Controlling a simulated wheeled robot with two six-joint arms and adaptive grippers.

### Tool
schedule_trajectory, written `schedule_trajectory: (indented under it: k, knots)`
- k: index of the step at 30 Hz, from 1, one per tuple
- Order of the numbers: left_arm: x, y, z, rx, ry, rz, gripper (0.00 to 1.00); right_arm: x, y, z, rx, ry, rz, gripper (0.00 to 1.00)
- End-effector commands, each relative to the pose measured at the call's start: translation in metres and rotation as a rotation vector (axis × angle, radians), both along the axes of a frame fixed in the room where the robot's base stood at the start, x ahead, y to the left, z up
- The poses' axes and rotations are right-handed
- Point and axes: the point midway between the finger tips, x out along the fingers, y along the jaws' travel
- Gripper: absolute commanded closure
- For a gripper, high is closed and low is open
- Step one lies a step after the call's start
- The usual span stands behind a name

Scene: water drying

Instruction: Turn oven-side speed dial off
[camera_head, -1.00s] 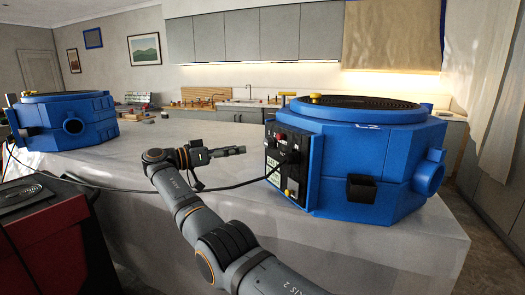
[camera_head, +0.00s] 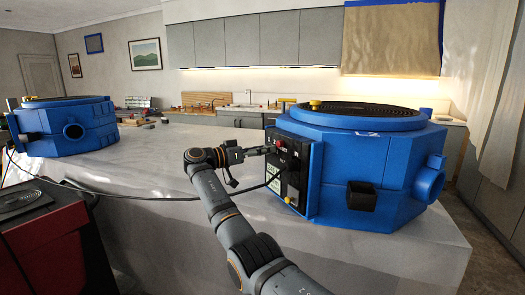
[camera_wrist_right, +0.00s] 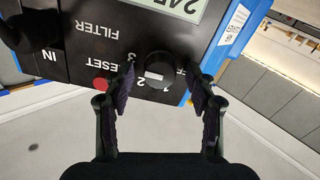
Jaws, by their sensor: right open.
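The blue dryer (camera_head: 375,150) on the right has a black control panel (camera_head: 290,175) on its left-facing side. In the right wrist view a round black speed dial (camera_wrist_right: 157,70) with a pale mark sits on this panel, printed upside down in the picture with "2" and "3" beside it. My right gripper (camera_head: 268,150) is open, close in front of the panel. In the wrist view its two fingers stand on either side of the dial; contact cannot be told. My left gripper is not in view.
A red button (camera_wrist_right: 101,83) marked "RESET" sits beside the dial. A dark cable (camera_head: 150,198) runs to the panel. A second blue dryer (camera_head: 110,130) stands at the left of the grey counter (camera_head: 150,165), whose middle is clear. A red cabinet (camera_head: 60,240) is in front at left.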

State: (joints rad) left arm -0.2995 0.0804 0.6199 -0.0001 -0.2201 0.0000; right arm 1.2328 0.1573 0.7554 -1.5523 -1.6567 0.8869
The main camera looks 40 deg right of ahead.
Motion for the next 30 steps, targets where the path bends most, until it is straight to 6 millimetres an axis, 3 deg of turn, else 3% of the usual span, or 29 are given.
schedule_trajectory:
  k: [3, 15, 23, 30]
  knots:
    - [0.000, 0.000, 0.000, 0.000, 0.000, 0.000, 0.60, 0.000, 0.000, 0.000, 0.000, 0.000, 0.000, 0.44]
    - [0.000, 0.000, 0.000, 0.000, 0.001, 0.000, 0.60, 0.000, 0.001, 0.000, 0.000, 0.000, 0.000, 0.98]
    - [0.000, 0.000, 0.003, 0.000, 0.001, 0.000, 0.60, 0.000, 0.001, 0.001, 0.006, 0.026, 0.000, 0.98]
    - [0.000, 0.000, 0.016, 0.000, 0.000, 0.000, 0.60, 0.001, 0.000, 0.003, 0.033, 0.149, 0.000, 0.98]
